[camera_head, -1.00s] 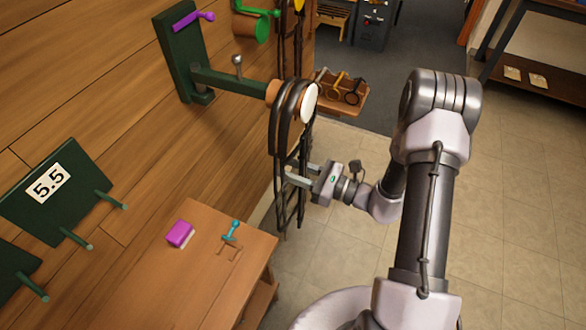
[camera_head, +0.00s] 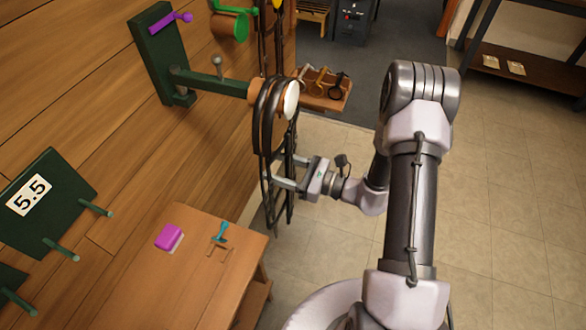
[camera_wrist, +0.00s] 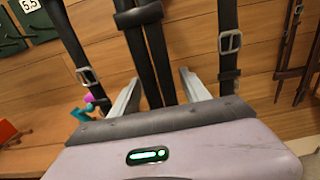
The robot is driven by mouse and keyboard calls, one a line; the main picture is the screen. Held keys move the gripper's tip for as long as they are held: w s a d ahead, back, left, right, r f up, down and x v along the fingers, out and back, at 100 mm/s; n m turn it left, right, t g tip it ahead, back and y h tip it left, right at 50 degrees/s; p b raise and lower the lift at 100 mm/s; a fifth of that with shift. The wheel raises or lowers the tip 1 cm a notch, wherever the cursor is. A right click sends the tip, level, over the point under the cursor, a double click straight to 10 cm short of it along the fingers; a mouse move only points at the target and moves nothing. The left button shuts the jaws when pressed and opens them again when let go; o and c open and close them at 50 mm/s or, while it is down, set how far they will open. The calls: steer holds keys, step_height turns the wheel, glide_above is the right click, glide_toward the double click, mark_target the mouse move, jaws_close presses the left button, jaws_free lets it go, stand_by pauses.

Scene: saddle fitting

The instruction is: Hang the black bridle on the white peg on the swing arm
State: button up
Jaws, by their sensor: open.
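The black bridle (camera_head: 256,130) hangs in loops over the peg at the end of the green swing arm (camera_head: 215,83), just behind the peg's round white end (camera_head: 291,100). Its straps hang straight down below the peg. My gripper (camera_head: 283,172) is beside these lower straps, below the peg, with its jaws apart. In the wrist view, two dark bridle straps (camera_wrist: 149,60) run between my open fingers (camera_wrist: 158,88), with a gap visible on each side. Buckled straps hang outside both fingers. Whether a finger touches leather is unclear.
A wooden table (camera_head: 205,285) at lower left holds a magenta block (camera_head: 169,237) and a teal item (camera_head: 220,232). A green panel marked 5.5 (camera_head: 45,205) with pegs is on the wall. A small shelf (camera_head: 325,93) with rings is behind the bridle.

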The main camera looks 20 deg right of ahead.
steer(key=p+v, duration=0.4)
steer(key=v, duration=1.3)
steer(key=s+a+r+n+g+h, duration=0.2)
steer(key=a+r+n+g, duration=0.3)
steer(key=r+n, duration=0.1)
steer(key=s+a+r+n+g+h, duration=0.1)
steer(key=s+a+r+n+g, duration=0.2)
steer(key=a+r+n+g, duration=0.25)
steer(key=s+a+r+n+t+h, duration=0.2)
steer(key=s+r+n+t+h, duration=0.3)
steer(key=r, duration=0.8)
steer(key=s+n+h, duration=0.2)
steer(key=n+h, duration=0.2)
steer(key=shift+s+a+t+h, duration=0.15)
steer(key=shift+a+t+h, duration=0.1)
steer(key=shift+t+h, duration=0.1)
